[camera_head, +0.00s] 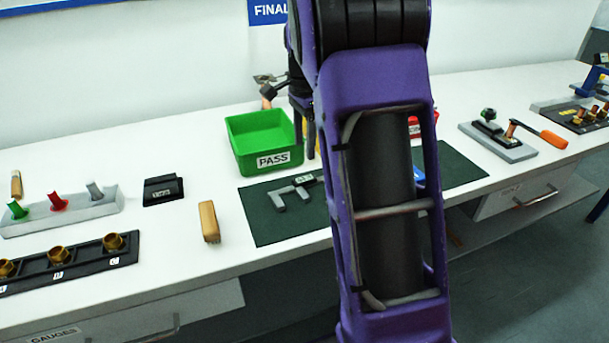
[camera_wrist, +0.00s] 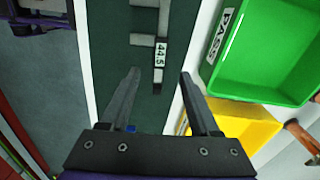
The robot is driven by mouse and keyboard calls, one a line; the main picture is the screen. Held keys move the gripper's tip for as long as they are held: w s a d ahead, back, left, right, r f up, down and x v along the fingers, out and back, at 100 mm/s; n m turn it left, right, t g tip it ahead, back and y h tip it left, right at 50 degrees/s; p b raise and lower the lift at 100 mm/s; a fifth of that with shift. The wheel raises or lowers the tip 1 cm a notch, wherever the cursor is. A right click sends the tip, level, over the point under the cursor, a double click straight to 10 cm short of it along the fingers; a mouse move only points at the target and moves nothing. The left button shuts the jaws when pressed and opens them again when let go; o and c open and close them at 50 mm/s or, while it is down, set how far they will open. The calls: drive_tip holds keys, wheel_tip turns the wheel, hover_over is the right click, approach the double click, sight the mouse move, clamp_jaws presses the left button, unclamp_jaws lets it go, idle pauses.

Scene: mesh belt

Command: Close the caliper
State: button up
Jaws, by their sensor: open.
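The grey caliper (camera_head: 290,193) lies on the dark green mat (camera_head: 267,222), partly hidden behind my arm in the head view. In the wrist view the caliper (camera_wrist: 163,20) shows its two jaws pointing left with a gap between them, and a display (camera_wrist: 160,53) that appears to read 44.5. My gripper (camera_wrist: 160,73) is open and empty above the mat, its fingers on either side of the caliper's near end in the picture. I cannot tell its exact height. In the head view the gripper is mostly hidden by my arm.
A green PASS bin (camera_head: 262,146) stands behind the mat, close to my gripper, with a yellow bin (camera_wrist: 239,118) beside it. A wooden-handled item (camera_head: 209,222) and a black block (camera_head: 163,190) lie left of the mat. A clamp fixture with an orange handle (camera_head: 552,139) stands right.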

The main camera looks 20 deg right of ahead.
sight(304, 179)
wheel_tip(304, 179, down, 9)
drive_tip(key=shift+f+b, duration=0.15)
drive_tip(key=shift+b, duration=0.4)
clamp_jaws()
idle(1.1)
